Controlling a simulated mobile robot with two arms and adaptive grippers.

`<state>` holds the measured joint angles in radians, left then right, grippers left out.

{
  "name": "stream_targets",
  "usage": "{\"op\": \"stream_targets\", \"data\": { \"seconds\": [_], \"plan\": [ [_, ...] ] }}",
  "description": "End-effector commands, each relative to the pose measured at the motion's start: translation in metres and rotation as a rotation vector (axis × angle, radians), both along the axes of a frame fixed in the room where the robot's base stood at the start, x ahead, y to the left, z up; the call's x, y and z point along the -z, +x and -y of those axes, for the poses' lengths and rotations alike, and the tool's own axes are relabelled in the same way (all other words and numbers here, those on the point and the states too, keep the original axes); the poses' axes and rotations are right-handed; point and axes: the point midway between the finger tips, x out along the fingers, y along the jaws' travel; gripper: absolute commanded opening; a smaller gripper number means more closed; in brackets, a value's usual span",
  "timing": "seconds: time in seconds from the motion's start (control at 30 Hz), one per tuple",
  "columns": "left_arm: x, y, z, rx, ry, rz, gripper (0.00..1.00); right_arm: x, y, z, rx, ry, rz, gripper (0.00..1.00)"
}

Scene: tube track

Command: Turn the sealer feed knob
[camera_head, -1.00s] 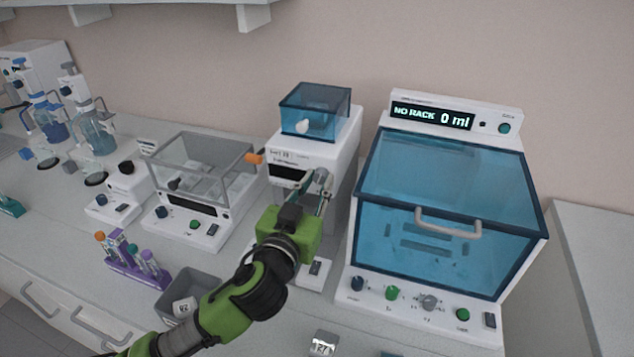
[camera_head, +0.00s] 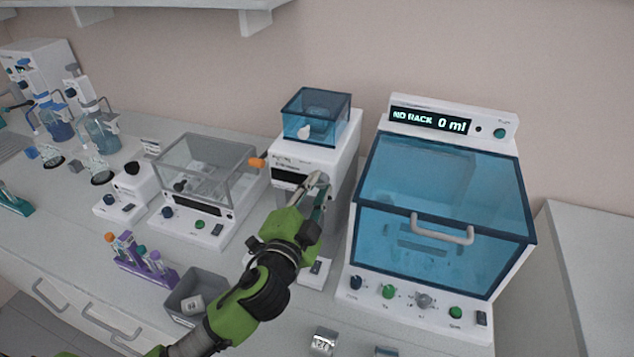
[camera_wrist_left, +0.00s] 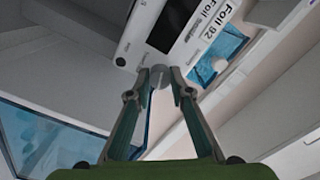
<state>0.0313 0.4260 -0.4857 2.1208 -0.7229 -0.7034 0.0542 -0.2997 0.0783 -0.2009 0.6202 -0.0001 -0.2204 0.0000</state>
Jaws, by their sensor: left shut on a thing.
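The sealer (camera_head: 338,158) is a white box with a blue clear hopper on top and a dark display on its front. It stands at the middle back in the head view. In the left wrist view its front face carries a "Foil 92" label (camera_wrist_left: 214,30). A small grey knob (camera_wrist_left: 158,76) sits between my left fingertips there. My left gripper (camera_head: 318,184) reaches the sealer's front right part and is shut on the knob. In the head view the fingers hide the knob. My right gripper is not in view.
A large machine with a blue lid (camera_head: 445,190) and "NO RACK 0 ml" display stands close right. A clear-lidded balance-like device (camera_head: 205,165) is left. A grey bin (camera_head: 197,296) and purple tube rack (camera_head: 145,262) lie in front, near my arm.

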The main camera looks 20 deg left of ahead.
Motion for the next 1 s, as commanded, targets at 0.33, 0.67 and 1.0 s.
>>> {"op": "stream_targets", "data": {
  "seconds": [0.33, 0.67, 1.0],
  "plan": [
    [-0.002, 0.0, 0.001, 0.002, 0.235, 0.009, 0.0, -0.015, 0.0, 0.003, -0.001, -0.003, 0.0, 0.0],
    [-0.001, 0.0, 0.001, 0.001, 0.328, 0.013, 0.0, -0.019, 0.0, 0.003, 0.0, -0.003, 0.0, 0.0],
    [-0.001, 0.0, 0.001, 0.003, 0.338, 0.013, 0.0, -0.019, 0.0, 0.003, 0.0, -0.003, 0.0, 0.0]
  ]
}}
